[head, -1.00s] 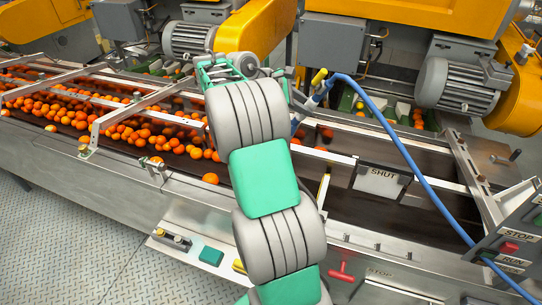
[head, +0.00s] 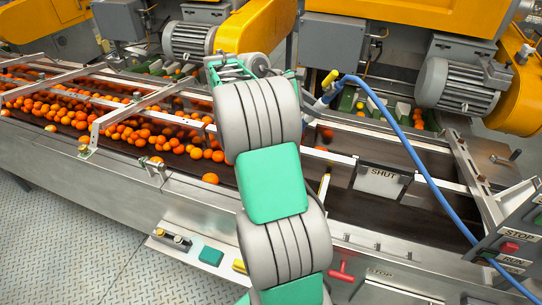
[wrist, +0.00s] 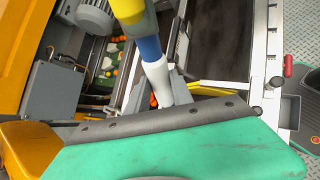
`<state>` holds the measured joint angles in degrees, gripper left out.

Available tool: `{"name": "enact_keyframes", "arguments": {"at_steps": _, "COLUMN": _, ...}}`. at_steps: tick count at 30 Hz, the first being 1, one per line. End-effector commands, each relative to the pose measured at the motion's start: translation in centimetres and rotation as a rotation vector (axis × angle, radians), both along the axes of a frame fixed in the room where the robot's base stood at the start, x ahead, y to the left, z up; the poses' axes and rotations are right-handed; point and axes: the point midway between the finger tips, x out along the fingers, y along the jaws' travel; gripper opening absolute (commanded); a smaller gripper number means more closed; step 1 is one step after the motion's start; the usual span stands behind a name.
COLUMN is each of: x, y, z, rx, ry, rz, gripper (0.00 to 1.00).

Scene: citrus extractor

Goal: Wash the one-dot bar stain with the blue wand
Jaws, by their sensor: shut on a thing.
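The blue wand (wrist: 150,48) shows in the wrist view, with a yellow part at the top, a blue band and a pale lower part. My gripper (wrist: 165,98) is shut on its pale lower part. In the head view the wand's yellow end (head: 331,77) shows just right of my arm, above the machine, with a blue hose (head: 410,150) running from it to the lower right. My arm hides most of the gripper there. I cannot make out the one-dot bar stain in either view.
Oranges (head: 110,108) cover the conveyor on the left, under metal cross bars. A button panel (head: 515,248) stands at lower right. Grey motors (head: 465,85) and yellow housings line the back.

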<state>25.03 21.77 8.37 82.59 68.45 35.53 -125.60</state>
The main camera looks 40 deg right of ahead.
Motion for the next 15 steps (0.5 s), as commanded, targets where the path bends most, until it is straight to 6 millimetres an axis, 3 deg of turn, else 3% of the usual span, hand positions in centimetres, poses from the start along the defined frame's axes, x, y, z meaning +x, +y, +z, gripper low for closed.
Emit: {"name": "enact_keyframes", "arguments": {"at_steps": 15, "x": -0.8, "y": 1.6, "z": 0.6, "rx": -0.001, "ry": -0.001, "rz": 0.000, "gripper": 0.00}}
